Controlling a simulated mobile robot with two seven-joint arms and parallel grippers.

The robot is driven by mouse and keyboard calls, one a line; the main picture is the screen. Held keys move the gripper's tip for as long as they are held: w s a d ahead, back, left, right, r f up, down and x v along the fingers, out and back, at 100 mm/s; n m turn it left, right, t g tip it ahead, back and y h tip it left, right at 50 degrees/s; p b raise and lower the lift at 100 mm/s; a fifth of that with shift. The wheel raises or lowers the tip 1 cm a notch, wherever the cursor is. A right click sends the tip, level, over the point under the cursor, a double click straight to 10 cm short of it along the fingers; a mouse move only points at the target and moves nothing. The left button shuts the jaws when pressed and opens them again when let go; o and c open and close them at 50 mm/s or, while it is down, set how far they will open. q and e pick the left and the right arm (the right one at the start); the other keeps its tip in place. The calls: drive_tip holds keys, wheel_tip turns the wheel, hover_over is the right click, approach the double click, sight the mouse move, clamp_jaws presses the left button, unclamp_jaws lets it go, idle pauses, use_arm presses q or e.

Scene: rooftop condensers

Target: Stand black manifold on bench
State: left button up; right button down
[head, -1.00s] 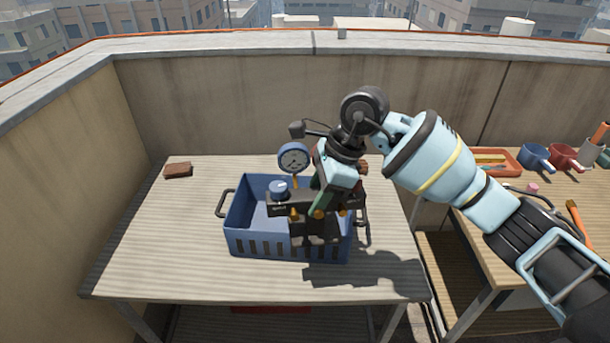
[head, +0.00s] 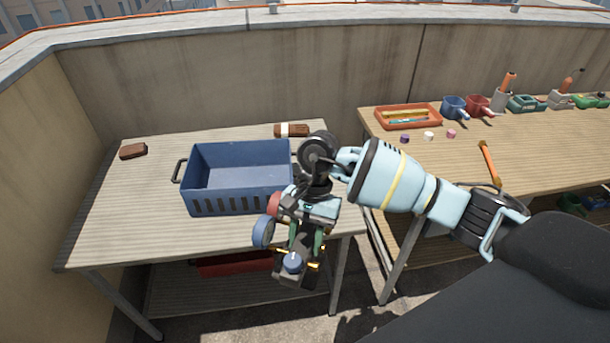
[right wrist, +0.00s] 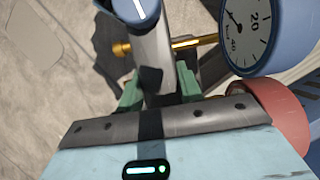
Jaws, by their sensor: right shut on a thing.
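My right gripper (head: 308,232) is shut on the black manifold (head: 292,250), which has a blue-rimmed gauge (head: 263,231), a red part, a blue knob (head: 292,263) and brass fittings. The manifold hangs tilted in the air at the front right corner of the left bench (head: 120,215). In the right wrist view, green fingers (right wrist: 160,92) close on the manifold's dark body (right wrist: 151,78), with the white gauge face (right wrist: 248,30) at the upper right. Another bench (head: 540,150) stands at the right. My left gripper is not in view.
An empty blue crate (head: 240,198) stands on the left bench, with a brown block (head: 133,151) and a banded brown block (head: 292,130) nearby. The right bench holds an orange tray (head: 408,117), mugs (head: 455,107) and an orange-handled tool (head: 488,163). Its front middle has bare room.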

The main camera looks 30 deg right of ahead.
use_arm(q)
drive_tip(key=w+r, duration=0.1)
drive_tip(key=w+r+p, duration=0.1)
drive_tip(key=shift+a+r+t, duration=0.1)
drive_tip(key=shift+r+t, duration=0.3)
drive_tip(key=shift+p, duration=0.35)
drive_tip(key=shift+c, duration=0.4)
use_arm(e)
drive_tip(key=s+d+f+n+h, duration=0.1)
drive_tip(key=s+f+n, duration=0.1)
drive_tip(key=s+n, duration=0.2)
drive_tip(key=s+d+f+n+g+h, duration=0.1)
drive_tip(key=s+f+n+h, duration=0.1)
drive_tip(key=s+n, duration=0.3)
drive_tip(key=shift+s+d+f, duration=0.35)
drive_tip(key=shift+s+f, duration=0.05)
drive_tip(key=shift+s, duration=0.25)
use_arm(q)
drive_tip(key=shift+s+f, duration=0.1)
use_arm(e)
drive_tip(key=shift+d, duration=0.1)
